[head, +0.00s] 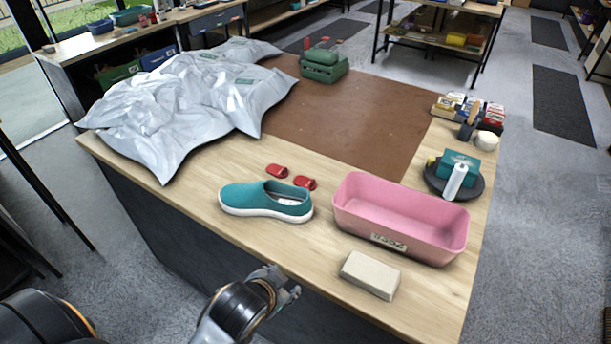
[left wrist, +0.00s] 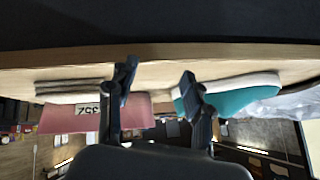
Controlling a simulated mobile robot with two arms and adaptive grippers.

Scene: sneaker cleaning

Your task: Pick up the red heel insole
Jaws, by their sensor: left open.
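Two small red heel insoles lie on the wooden table behind the shoe: one red insole (head: 277,171) at the left and another (head: 305,183) to its right. A teal slip-on shoe (head: 257,200) with a white sole stands just in front of them. My left gripper (head: 287,284) is at the table's front edge, in front of the shoe and apart from the insoles. In the left wrist view its two fingers (left wrist: 157,76) are spread with nothing between them. That view is upside down and shows the shoe (left wrist: 232,95) but no insole I can make out. My right gripper is not in view.
A pink bin (head: 450,236) stands right of the insoles, with a beige block (head: 370,275) in front. A crumpled grey sheet (head: 165,110) covers the table's left. A brown mat (head: 345,125) is mostly clear. A dark round tray (head: 436,183) with bottles is at right.

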